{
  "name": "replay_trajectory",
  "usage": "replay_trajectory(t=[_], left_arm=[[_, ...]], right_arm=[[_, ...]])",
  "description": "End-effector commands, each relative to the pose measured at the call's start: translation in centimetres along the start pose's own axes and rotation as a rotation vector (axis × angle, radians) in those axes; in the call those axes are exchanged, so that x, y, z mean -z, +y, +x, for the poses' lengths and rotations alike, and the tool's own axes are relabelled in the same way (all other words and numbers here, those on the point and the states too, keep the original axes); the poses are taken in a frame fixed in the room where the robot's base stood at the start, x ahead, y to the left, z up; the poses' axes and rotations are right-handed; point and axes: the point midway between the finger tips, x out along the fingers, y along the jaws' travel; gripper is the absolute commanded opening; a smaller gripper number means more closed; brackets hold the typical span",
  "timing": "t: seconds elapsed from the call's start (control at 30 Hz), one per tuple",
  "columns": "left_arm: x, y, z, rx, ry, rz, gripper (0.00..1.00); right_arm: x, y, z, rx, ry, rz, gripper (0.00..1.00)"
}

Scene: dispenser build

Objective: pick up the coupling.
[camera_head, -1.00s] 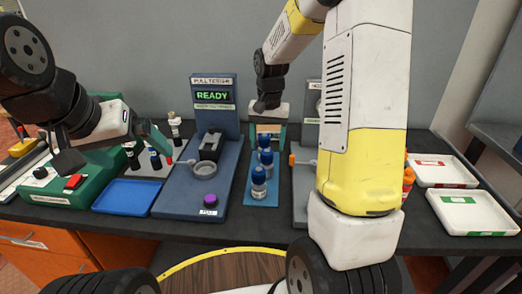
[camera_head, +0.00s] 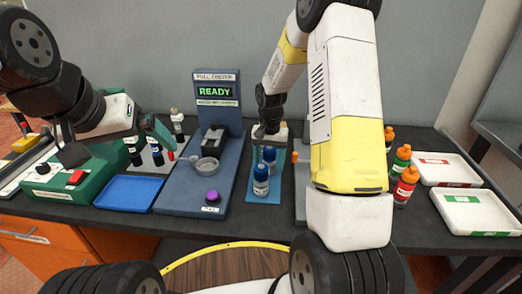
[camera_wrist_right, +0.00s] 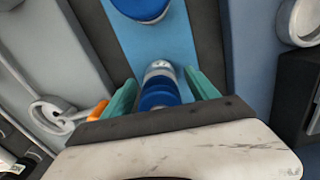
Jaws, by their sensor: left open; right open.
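Blue couplings with silver-white parts stand upright on a blue mat (camera_head: 247,200); the front coupling (camera_head: 261,181) and the one behind it (camera_head: 268,155) show in the head view. My right gripper (camera_head: 270,143) is open, pointing down at the back of the mat. In the right wrist view its two teal fingers (camera_wrist_right: 161,90) stand either side of a blue coupling (camera_wrist_right: 158,95), apart from it as far as I can see. Another blue coupling (camera_wrist_right: 142,8) shows at the top edge there. My left gripper (camera_head: 122,148) is open and empty above the left side of the bench.
The pull tester (camera_head: 222,150) stands left of the mat, with a blue tray (camera_head: 130,194) beyond it. Bottles with orange caps (camera_head: 404,188) and white trays (camera_head: 474,212) are on the right. A grey fixture (camera_head: 300,205) stands close to the mat's right side.

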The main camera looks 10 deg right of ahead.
Motion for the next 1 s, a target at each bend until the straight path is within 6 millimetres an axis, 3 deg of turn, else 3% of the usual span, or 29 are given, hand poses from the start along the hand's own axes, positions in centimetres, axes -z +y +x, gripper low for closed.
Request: replay_trajectory(t=[0.1, 0.4, 0.47, 0.83, 1.0], left_arm=[[0.0, 0.0, 0.0, 0.000, 0.000, 0.000, 1.00], [0.0, 0.0, 0.0, 0.000, 0.000, 0.000, 1.00], [0.0, 0.0, 0.0, 0.000, 0.000, 0.000, 1.00], [0.0, 0.0, 0.0, 0.000, 0.000, 0.000, 1.00], [0.0, 0.0, 0.0, 0.000, 0.000, 0.000, 1.00]], right_arm=[[0.0, 0.0, 0.0, 0.000, 0.000, 0.000, 0.68], [0.0, 0.0, -0.1, 0.000, 0.000, 0.000, 0.09], [0.0, 0.0, -0.1, 0.000, 0.000, 0.000, 0.00], [0.1, -0.1, -0.3, 0.001, 0.003, -0.001, 0.00], [0.2, -0.1, -2.1, 0.002, 0.007, -0.001, 0.00]])
